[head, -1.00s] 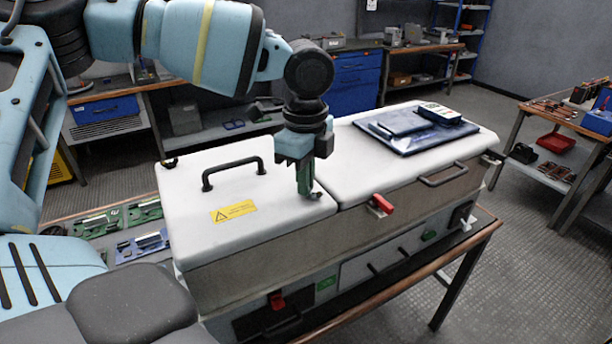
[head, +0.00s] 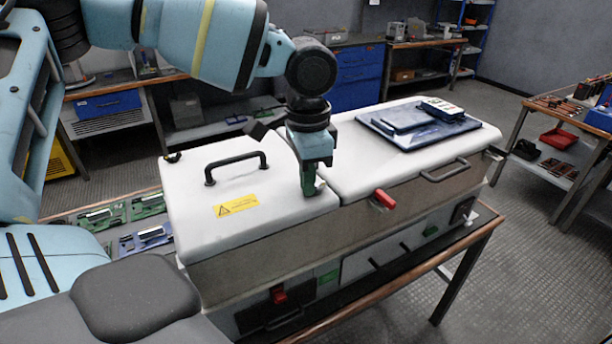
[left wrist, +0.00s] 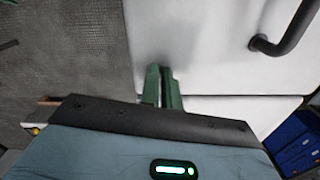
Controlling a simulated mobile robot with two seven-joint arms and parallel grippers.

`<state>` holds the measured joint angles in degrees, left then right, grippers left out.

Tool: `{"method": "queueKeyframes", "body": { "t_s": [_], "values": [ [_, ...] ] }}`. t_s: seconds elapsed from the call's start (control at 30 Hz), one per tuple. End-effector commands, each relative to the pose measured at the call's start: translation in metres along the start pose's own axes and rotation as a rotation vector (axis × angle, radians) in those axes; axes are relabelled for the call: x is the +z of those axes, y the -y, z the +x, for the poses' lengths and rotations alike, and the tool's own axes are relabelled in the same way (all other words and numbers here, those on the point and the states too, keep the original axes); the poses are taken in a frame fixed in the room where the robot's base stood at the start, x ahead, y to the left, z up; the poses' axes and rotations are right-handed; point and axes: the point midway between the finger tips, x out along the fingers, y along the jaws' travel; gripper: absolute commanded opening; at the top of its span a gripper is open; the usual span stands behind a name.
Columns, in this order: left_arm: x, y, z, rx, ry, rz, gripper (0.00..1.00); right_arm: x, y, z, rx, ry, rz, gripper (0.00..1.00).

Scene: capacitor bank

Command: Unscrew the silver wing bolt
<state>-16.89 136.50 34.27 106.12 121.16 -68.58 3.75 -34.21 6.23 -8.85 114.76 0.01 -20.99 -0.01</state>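My left gripper (head: 312,190) points straight down at the front right corner of the white left lid (head: 190,190). Its green fingers are nearly together, with a narrow gap between them, also in the left wrist view (left wrist: 163,80). A small pale bit of the silver wing bolt (head: 320,185) shows beside the fingertips. The fingers hide most of the bolt, and they appear shut on it. My right gripper is not in view.
A black handle (head: 236,166) and yellow warning label (head: 236,206) are on the left lid. A red latch (head: 384,199) is on the cabinet front. A blue folder (head: 418,128) with devices lies on the right lid. Circuit boards (head: 125,215) lie at the left.

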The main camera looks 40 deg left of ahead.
Motion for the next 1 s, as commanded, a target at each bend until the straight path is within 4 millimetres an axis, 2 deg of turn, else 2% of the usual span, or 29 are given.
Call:
{"method": "queueKeyframes", "body": {
  "t_s": [0.03, 0.67, 0.87, 1.0],
  "values": [
    [0.0009, -0.0029, 0.0050, 0.009, 0.007, -0.014, 0.00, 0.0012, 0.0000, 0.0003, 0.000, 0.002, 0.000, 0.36],
    [0.0004, -0.0032, 0.0043, 0.008, 0.005, -0.067, 0.00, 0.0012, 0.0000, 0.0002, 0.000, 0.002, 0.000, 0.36],
    [0.0000, -0.0023, 0.0029, 0.005, 0.002, -0.068, 0.26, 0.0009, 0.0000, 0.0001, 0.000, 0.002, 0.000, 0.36],
    [-0.0001, -0.0017, 0.0016, 0.002, 0.001, -0.068, 0.26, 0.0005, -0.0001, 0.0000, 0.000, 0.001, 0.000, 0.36]
  ]
}}
